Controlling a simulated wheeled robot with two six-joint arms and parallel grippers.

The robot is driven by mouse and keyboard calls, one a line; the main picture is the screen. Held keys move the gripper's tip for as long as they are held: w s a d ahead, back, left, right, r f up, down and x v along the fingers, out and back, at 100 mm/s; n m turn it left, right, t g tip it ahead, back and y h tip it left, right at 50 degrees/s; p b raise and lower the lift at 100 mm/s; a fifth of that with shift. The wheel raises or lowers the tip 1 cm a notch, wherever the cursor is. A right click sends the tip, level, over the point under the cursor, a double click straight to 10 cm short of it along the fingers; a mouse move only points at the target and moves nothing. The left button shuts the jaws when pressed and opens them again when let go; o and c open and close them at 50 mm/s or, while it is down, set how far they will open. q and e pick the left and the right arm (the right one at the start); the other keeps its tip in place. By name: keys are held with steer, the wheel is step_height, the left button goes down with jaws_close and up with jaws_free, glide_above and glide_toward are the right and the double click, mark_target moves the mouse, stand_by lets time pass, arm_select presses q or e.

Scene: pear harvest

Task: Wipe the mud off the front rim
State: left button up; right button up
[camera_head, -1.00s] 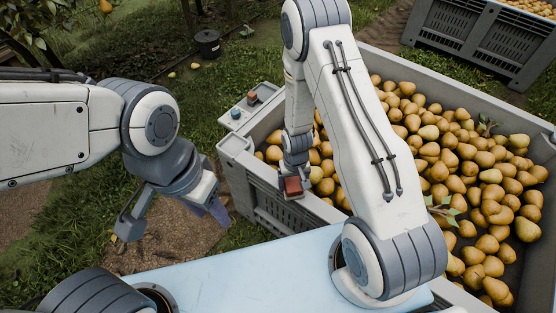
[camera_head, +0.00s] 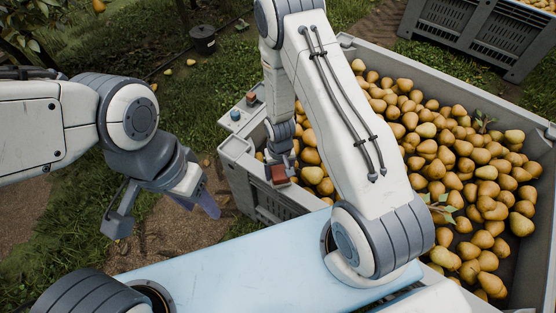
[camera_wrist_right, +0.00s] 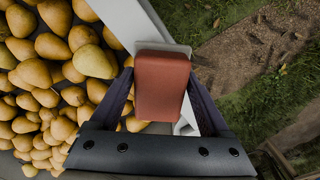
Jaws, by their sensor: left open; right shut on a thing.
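My right gripper (camera_head: 280,170) is shut on a red-brown block (camera_head: 279,175), which looks like a sponge. In the right wrist view the block (camera_wrist_right: 162,85) sits between both fingers, over the pale rim (camera_wrist_right: 128,18) of the pear bin. I cannot tell whether it touches the rim. The grey bin (camera_head: 249,188) stands ahead with its near rim beside the block. No mud is clearly visible on the rim; part is hidden by the block and my right arm. My left gripper (camera_head: 163,212) is open and empty, left of the bin over the ground.
Many pears (camera_head: 450,160) fill the bin, with a few leaves. A small tray with coloured blocks (camera_head: 235,115) is at the bin's left corner. Another crate (camera_head: 470,50) stands behind right. A dark bucket (camera_head: 202,40) stands on the grass. The ground left of the bin is open.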

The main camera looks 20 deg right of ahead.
mark_target(279, 170)
steer(key=shift+r+p, duration=1.7)
steer(key=shift+r, duration=0.55)
